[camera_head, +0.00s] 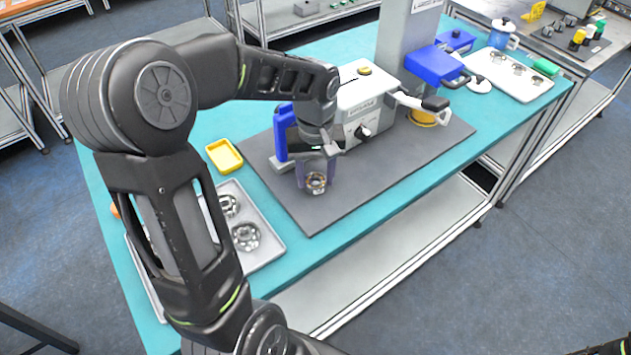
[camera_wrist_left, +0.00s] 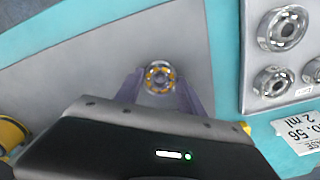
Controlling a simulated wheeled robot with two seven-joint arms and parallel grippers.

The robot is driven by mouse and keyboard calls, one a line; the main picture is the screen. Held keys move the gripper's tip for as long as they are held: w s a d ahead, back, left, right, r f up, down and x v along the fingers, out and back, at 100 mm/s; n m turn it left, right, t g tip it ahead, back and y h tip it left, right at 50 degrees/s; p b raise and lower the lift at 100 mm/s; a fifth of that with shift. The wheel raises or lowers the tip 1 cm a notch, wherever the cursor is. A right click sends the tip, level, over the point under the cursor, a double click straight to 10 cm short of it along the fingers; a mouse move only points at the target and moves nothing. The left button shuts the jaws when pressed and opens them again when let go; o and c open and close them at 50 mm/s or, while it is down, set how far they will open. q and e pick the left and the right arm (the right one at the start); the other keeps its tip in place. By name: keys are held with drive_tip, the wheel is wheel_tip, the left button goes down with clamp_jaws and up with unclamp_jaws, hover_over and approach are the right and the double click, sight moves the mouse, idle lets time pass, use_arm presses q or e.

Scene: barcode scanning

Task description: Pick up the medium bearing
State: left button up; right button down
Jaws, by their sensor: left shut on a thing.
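My left gripper (camera_head: 314,180) points down over the grey mat and is shut on a bearing (camera_head: 317,182) with an orange-brown cage. In the left wrist view the bearing (camera_wrist_left: 159,78) sits between the two purple-grey fingers (camera_wrist_left: 160,92) of the gripper. I cannot tell whether the bearing touches the mat. Two other metallic bearings lie on the light tray: one (camera_head: 246,236) nearer the front and one (camera_head: 228,205) behind it. They also show in the left wrist view, one large (camera_wrist_left: 282,28) and one smaller (camera_wrist_left: 271,82).
The grey mat (camera_head: 400,185) carries a white-and-blue machine (camera_head: 362,112) close behind the gripper. A yellow dish (camera_head: 224,157) stands left of the mat. The light tray (camera_head: 272,246) lies at the table's front left, partly hidden by my arm. A white tray (camera_head: 520,78) with parts lies at the back right.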

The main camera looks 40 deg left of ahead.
use_arm(q)
clamp_jaws()
wheel_tip(320, 180, up, 10)
drive_tip(key=b, duration=0.1)
idle(0.8)
drive_tip(key=w+d+f+m, duration=0.2)
drive_tip(key=w+d+m, duration=0.1)
drive_tip(key=d, duration=0.2)
drive_tip(key=w+d+f+m, duration=0.2)
drive_tip(key=w+d+m, duration=0.1)
drive_tip(key=w+d, duration=0.1)
drive_tip(key=w+d+f+m, duration=0.2)
drive_tip(key=w+d, duration=0.2)
drive_tip(key=d, duration=0.2)
drive_tip(key=shift+w+d+f+m, duration=0.1)
drive_tip(key=shift+w+f+m, duration=0.1)
drive_tip(key=shift+m, duration=0.2)
